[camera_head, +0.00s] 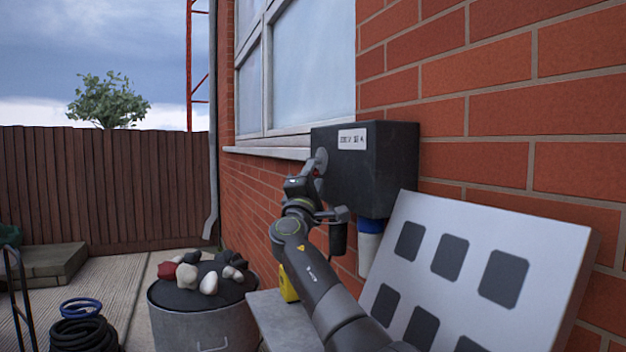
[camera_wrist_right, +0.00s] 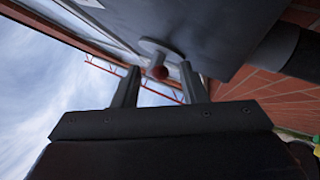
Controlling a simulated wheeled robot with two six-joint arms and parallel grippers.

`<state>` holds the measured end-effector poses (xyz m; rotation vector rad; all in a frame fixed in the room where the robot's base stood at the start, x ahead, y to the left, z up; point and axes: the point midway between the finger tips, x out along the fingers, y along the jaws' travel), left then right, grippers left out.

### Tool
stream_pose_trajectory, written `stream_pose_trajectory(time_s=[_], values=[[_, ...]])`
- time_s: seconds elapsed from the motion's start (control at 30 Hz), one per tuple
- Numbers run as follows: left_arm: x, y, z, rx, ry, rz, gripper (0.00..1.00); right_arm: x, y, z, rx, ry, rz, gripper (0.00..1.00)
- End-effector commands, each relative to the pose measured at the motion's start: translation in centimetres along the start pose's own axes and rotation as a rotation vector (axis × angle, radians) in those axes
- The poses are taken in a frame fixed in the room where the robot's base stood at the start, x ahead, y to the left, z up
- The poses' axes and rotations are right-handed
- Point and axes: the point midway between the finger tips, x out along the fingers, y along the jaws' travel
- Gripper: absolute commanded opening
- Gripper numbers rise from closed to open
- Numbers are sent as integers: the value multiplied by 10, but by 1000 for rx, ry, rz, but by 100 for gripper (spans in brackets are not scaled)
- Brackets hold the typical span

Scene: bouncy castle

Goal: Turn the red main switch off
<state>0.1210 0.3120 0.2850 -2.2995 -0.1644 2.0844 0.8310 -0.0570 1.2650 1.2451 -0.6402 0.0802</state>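A dark grey switch box (camera_head: 390,160) with a white label is fixed to the brick wall under the window; it also shows in the wrist view (camera_wrist_right: 215,30). My right gripper (camera_head: 312,176) is at the box's left face. My left gripper is out of view.
A white panel with dark squares (camera_head: 470,235) leans at the right, close to my right arm. A blue and white connector (camera_head: 369,245) hangs under the box. A metal drum topped with stones (camera_head: 195,320) and a grey bench (camera_head: 280,320) stand below.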

Motion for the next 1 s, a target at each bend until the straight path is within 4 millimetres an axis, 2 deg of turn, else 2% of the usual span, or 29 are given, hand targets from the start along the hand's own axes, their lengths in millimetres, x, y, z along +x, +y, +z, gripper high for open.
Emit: stream_pose_trajectory(time_s=[0.27, 0.47, 0.67, 1.0], values=[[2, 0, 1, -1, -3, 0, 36, -3, -1, -1, 1, 1, 0, 39], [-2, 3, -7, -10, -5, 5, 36, -16, -2, -2, 4, 1, 0, 39], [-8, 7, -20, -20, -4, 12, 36, -34, -2, -1, 5, 2, 0, 39], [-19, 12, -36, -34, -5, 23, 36, -78, -3, -2, 4, 3, -2, 39]])
